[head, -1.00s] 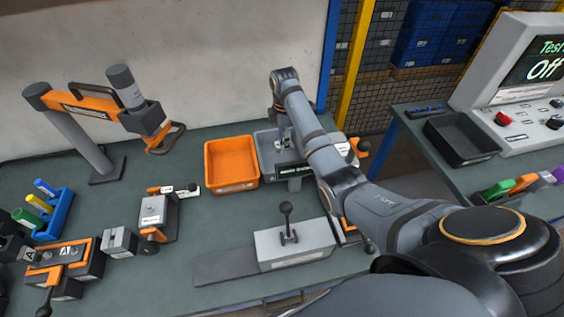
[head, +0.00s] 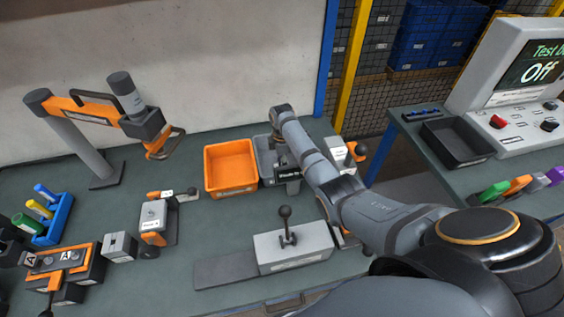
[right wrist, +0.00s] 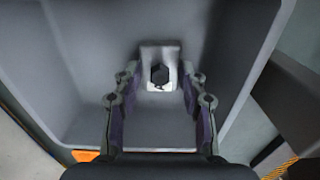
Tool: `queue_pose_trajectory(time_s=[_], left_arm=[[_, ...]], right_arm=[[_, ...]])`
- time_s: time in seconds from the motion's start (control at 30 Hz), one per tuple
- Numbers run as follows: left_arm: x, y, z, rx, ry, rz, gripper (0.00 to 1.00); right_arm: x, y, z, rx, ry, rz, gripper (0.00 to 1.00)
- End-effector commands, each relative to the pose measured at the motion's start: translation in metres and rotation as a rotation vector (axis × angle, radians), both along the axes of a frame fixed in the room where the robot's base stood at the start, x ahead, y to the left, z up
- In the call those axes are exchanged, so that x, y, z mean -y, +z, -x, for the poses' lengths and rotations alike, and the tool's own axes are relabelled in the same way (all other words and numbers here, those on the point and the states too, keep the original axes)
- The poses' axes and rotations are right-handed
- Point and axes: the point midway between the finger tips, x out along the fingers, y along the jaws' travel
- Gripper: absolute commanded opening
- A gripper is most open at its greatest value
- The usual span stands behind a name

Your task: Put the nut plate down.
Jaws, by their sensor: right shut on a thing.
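The nut plate (right wrist: 160,73) is a small light grey bracket with a dark hexagonal nut in its upright face. My right gripper (right wrist: 160,80) is shut on it, with one finger on each side. In the right wrist view the plate is inside a grey bin (right wrist: 75,60), near the bin's floor. I cannot tell whether it touches the floor. In the head view the same grey bin (head: 266,170) stands right of the orange bin, and my right arm hides the gripper and plate. My left gripper is not in view.
The orange bin (head: 231,182) is directly left of the grey bin. A grey block with a lever (head: 292,250) stands in front. A small orange-and-grey fixture (head: 154,220) is to the left. A black tray (head: 458,142) sits on the side table. Bare bench lies between the fixtures.

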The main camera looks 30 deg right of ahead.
Motion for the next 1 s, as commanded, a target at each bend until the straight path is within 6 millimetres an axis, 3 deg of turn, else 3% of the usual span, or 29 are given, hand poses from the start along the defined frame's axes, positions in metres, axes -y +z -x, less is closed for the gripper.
queue_pose_trajectory(time_s=[0.07, 0.1, 0.27, 0.63, 1.0], left_arm=[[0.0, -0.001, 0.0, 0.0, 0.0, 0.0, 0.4], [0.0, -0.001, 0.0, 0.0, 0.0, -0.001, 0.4], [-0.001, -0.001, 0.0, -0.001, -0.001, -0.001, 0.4], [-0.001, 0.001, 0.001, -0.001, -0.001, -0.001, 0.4], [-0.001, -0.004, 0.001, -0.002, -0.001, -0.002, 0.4]], right_arm=[[0.0, -0.002, 0.0, 0.001, 0.0, 0.0, 0.0], [0.0, -0.002, 0.0, 0.0, 0.0, 0.0, 0.45], [0.0, -0.002, 0.0, 0.0, 0.0, 0.0, 0.65], [0.0, 0.005, -0.001, 0.002, 0.0, 0.0, 0.65], [0.001, 0.087, -0.001, 0.005, 0.0, 0.001, 0.65]])
